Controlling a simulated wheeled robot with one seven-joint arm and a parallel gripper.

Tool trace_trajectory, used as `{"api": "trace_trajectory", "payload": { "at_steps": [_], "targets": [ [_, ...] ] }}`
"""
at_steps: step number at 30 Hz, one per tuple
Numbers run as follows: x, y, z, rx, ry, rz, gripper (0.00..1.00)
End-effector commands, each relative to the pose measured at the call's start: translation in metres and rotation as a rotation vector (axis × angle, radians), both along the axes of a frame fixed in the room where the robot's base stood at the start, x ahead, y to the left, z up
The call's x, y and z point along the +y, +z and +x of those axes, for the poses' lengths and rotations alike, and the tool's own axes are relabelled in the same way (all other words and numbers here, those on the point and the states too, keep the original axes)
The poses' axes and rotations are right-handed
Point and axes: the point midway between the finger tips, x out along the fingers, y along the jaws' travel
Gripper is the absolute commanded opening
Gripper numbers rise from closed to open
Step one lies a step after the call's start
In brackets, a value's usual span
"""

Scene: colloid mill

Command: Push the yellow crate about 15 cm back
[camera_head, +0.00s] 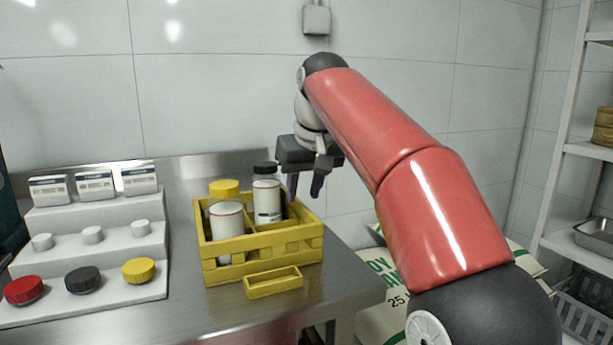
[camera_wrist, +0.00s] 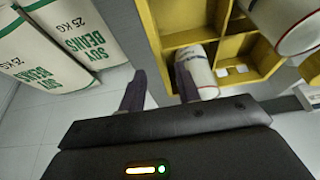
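The yellow crate (camera_head: 262,268) stands on the steel table, with slatted sides and inner compartments. It holds a white jar (camera_head: 227,220), a jar with a black lid (camera_head: 267,200) and one with a yellow lid (camera_head: 223,188). My gripper (camera_head: 304,187) points down at the crate's back right corner, fingers apart and nothing between them. In the wrist view the crate (camera_wrist: 158,50) is at upper right, and my gripper's fingers (camera_wrist: 161,88) are near its edge. Whether a finger touches the crate, I cannot tell.
A small yellow tray (camera_head: 272,284) sits at the crate's front. A white stepped stand (camera_head: 95,255) with caps and boxes is on the left. The tiled wall (camera_head: 225,90) is behind the table. Soybean sacks (camera_wrist: 50,45) lie beyond its right edge.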

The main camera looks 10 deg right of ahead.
Motion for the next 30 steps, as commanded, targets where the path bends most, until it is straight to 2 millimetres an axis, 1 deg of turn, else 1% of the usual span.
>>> {"api": "trace_trajectory", "payload": {
  "at_steps": [1,3,9,13,20,23,28,30],
  "targets": [
    [0.001,-0.011,0.003,0.003,0.0,-0.001,0.33],
    [0.002,-0.021,0.007,0.002,-0.001,0.0,0.33],
    [0.004,-0.038,0.015,0.001,-0.001,0.0,0.33],
    [0.005,-0.042,0.016,-0.001,-0.001,0.001,0.33],
    [0.005,-0.042,0.017,-0.001,-0.001,0.001,0.33],
    [0.005,-0.042,0.016,-0.001,-0.001,0.001,0.22],
    [0.005,-0.042,0.016,-0.001,0.0,0.0,0.0],
    [0.005,-0.042,0.016,-0.001,0.0,0.0,0.0]
  ]
}}
